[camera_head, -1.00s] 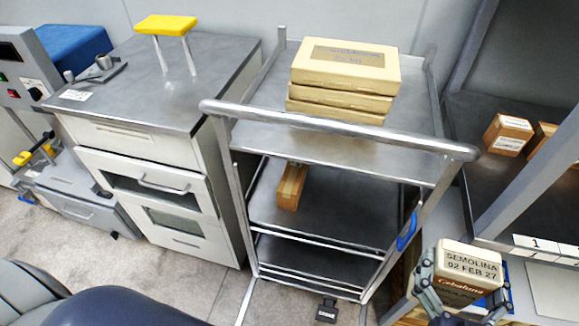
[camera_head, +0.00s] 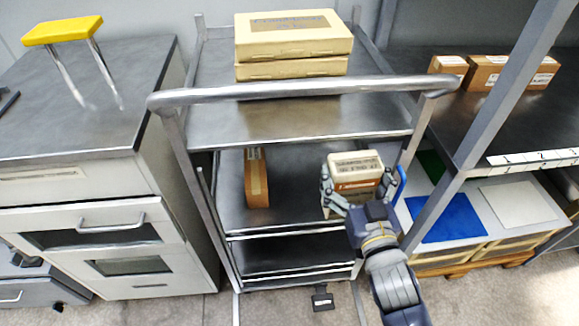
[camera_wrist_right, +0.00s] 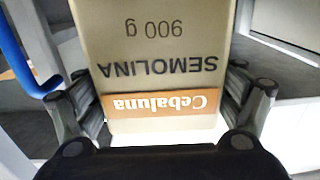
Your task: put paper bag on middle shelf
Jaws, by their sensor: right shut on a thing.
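The paper bag (camera_head: 354,168) is a cream semolina bag with an orange "Cebaluna" band. My right gripper (camera_head: 345,190) is shut on it, with a finger on each side. In the head view the bag is at the right part of the trolley's middle shelf (camera_head: 300,190); whether it touches the shelf I cannot tell. In the right wrist view the bag (camera_wrist_right: 155,60) fills the middle, upside down in the picture, between the gripper's fingers (camera_wrist_right: 160,110). My left gripper is not in view.
A brown box (camera_head: 256,180) stands at the left of the middle shelf. Cream boxes (camera_head: 292,40) are stacked on the top shelf. The push handle (camera_head: 300,88) crosses above the shelf's front. A blue handle (camera_head: 400,182) is close to the right of the bag.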

